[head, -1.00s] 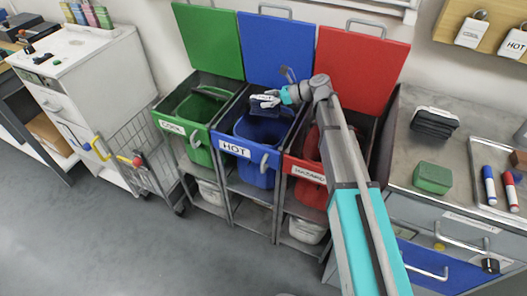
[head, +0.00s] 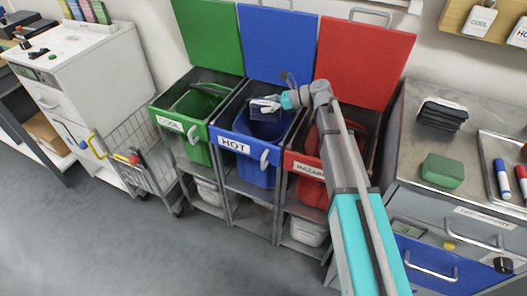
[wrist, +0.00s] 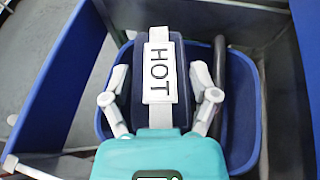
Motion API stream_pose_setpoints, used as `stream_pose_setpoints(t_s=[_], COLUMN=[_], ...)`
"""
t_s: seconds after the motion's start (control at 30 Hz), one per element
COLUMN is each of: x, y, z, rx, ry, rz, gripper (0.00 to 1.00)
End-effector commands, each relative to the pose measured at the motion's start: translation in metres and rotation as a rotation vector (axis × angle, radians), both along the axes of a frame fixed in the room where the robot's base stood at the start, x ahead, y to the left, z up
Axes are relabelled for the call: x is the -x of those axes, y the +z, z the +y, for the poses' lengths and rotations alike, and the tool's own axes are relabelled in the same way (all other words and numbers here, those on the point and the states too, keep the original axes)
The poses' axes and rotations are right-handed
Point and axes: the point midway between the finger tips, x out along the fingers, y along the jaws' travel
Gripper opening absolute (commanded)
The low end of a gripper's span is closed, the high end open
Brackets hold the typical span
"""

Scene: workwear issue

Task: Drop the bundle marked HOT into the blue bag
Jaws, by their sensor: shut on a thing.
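The bundle marked HOT (wrist: 159,73) is dark, folded, and wrapped by a white band with black letters. My gripper (wrist: 161,97) has a white finger on each side of it and is shut on it. The blue bag (wrist: 243,118) lies open below the bundle in the wrist view, its rim showing around both sides. In the head view my gripper (head: 264,104) is over the mouth of the blue bag (head: 257,172), which hangs in the middle bin with the HOT sign (head: 233,145). The bundle is small and partly hidden there.
The raised blue lid (head: 277,47) stands behind the middle bin. A green COOL bin (head: 170,124) is on its left and a red bin (head: 308,168) on its right. A wire cart (head: 148,163) stands further left. A dark handle (wrist: 220,75) crosses the bag's right side.

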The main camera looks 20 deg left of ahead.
Motion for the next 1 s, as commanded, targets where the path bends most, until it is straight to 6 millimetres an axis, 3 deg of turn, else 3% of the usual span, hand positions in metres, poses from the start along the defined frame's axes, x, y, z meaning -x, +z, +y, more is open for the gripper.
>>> stream_pose_setpoints(t_s=[0.2, 0.67, 0.7, 0.8, 1.0], x=[-0.0001, -0.0003, -0.0003, -0.0004, -0.0004], y=[-0.0136, -0.0154, -0.0154, -0.0155, -0.0156], z=[-0.0002, -0.0005, -0.0005, -0.0005, -0.0006], rx=[-0.001, -0.001, -0.001, -0.001, 0.000], ry=[0.000, -0.001, -0.001, -0.001, -0.001], rz=[0.000, 0.000, 0.000, 0.000, 0.000], gripper=[0.21, 0.21, 0.82, 1.00, 1.00])
